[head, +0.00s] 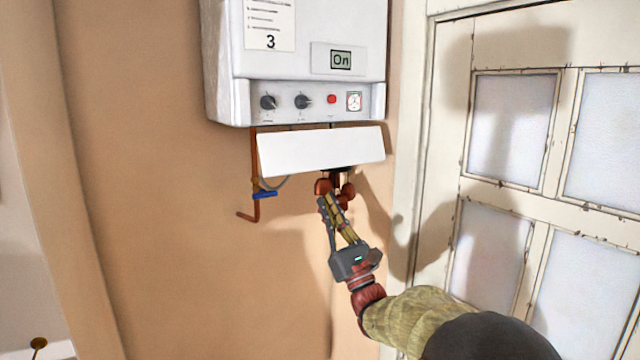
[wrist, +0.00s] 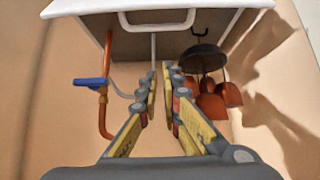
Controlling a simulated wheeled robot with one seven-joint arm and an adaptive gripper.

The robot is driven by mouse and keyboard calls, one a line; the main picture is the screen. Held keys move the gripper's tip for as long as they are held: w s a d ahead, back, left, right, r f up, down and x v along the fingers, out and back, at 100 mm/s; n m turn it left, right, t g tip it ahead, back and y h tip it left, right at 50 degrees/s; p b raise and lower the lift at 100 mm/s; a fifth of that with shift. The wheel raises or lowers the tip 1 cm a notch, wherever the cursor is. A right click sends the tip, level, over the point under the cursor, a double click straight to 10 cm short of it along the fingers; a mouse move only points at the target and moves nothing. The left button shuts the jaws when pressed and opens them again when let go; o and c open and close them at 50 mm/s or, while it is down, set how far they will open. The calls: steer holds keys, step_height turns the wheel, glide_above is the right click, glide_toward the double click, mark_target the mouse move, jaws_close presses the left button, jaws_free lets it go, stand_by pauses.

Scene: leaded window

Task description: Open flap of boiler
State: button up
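The white boiler (head: 300,45) hangs on the wall. Its flap (head: 320,150) is hinged down and tilts outward below the control panel, leaving the knobs uncovered. In the wrist view, the flap's underside (wrist: 100,42) spans the top, with a white U-shaped handle (wrist: 155,22) at its edge. My gripper (head: 328,200) is below the flap, apart from it, pointing up. In the wrist view, its fingers (wrist: 160,75) are close together with a narrow gap and nothing visibly held between them.
Copper pipe with a blue valve handle (head: 264,195) hangs at left under the boiler. Red-brown utensils (wrist: 212,100) hang from a dark round rack (wrist: 203,58), right of my fingers. A paned white door (head: 530,190) stands at right. The wall left of the pipe is clear.

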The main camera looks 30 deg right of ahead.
steer(key=p+x, duration=0.1)
steer(key=x, duration=0.8)
steer(key=shift+w+d+r, duration=0.1)
steer(key=shift+w+r, duration=0.1)
steer(key=shift+w, duration=0.1)
jaws_close()
steer(key=shift+s+d+r, duration=0.1)
steer(key=shift+s+r, duration=0.1)
steer(key=shift+s, duration=1.7)
steer(key=shift+s, duration=0.1)
